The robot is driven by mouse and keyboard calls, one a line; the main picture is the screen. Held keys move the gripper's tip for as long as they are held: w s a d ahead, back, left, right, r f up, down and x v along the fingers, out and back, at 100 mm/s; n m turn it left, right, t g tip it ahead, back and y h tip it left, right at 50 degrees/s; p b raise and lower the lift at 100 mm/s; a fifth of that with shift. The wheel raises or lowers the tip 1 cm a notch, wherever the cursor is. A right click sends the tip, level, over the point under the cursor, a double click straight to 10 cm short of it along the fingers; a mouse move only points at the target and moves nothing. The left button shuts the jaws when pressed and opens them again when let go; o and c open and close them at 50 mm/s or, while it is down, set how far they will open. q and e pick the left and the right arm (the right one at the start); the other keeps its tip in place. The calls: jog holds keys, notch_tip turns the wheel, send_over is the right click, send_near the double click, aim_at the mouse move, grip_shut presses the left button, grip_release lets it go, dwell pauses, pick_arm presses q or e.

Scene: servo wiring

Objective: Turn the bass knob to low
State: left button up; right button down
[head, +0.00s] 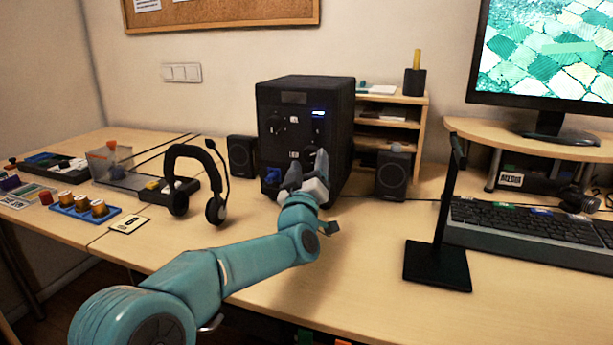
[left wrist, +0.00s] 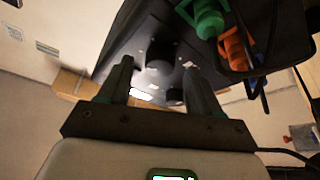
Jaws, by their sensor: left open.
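The black speaker box (head: 340,125) stands at the back of the desk. Its front panel carries dark knobs, a lit blue display (head: 318,113) and small white labels too small to read. I cannot tell which knob is the bass one. My left gripper (head: 308,168) is in front of the lower part of the panel, open, its fingers pointing toward it and hiding part of it. In the left wrist view a large dark knob (left wrist: 160,55) and a smaller dark knob (left wrist: 174,97) show between the open fingers (left wrist: 158,68). Contact is not visible. My right gripper is not in view.
Small speakers (head: 241,156) and (head: 393,175) flank the box. A headset (head: 216,205) stands to the left and a black stand (head: 438,265) to the right. Green (left wrist: 207,20) and orange (left wrist: 235,48) items show near the panel in the left wrist view. The desk's front middle is clear.

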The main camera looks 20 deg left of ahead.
pick_arm(q)
jog(key=v, duration=0.6)
jog(key=shift+s, duration=0.1)
dwell(0.4)
